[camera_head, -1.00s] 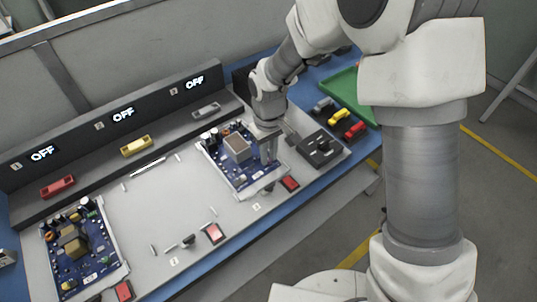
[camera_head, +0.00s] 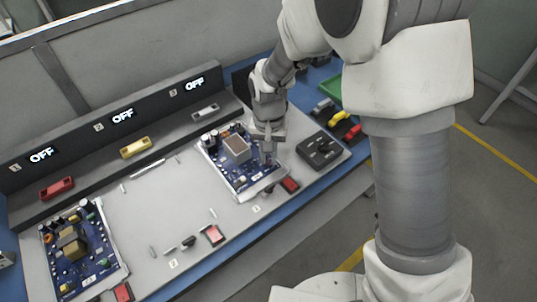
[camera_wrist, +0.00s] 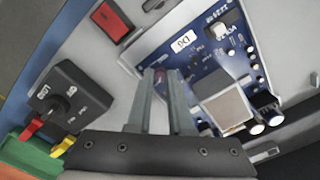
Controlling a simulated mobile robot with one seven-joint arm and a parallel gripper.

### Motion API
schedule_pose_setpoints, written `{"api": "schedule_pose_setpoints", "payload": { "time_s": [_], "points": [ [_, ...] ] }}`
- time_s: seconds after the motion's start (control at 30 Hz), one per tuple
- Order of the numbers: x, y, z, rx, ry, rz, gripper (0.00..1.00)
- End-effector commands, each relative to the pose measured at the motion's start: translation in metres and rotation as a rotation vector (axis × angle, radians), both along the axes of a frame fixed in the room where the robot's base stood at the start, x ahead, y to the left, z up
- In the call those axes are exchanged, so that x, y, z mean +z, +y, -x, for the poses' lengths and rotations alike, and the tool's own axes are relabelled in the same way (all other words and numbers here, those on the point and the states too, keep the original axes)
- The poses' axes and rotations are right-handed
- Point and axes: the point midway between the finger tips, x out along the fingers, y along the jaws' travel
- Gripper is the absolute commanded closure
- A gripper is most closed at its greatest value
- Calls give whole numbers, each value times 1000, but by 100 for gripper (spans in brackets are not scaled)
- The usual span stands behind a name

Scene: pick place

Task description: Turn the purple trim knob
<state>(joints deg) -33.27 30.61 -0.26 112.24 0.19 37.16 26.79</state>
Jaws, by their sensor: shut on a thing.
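The blue circuit board (camera_head: 240,178) lies on the right part of the grey bench, with a large boxy component on it. It also fills the upper middle of the wrist view (camera_wrist: 205,62). My gripper (camera_head: 268,161) points down over the board's right side. In the wrist view its two fingers (camera_wrist: 160,76) are close together at the board, shut on the small purple trim knob (camera_wrist: 159,78). Only a small reddish-purple bit of the knob shows between the fingertips; the rest is hidden. In the head view I cannot make the knob out.
A black box with a knob (camera_head: 320,149) stands right of the board, and a red button (camera_head: 290,185) in front. A second board (camera_head: 78,250) lies at the left. The back panel (camera_head: 110,125) shows several OFF displays. A green tray (camera_head: 330,88) is behind.

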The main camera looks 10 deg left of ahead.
Motion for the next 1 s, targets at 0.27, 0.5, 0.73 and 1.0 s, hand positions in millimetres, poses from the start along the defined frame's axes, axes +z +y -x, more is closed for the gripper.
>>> {"api": "schedule_pose_setpoints", "payload": {
  "time_s": [0.27,0.5,0.73,1.0],
  "points": [
    [0,0,0,-25,-1,-1,100],
    [0,0,0,-24,-1,-1,100],
    [0,0,0,-24,0,-1,51],
    [1,0,0,-23,0,-1,51]
  ]
}}
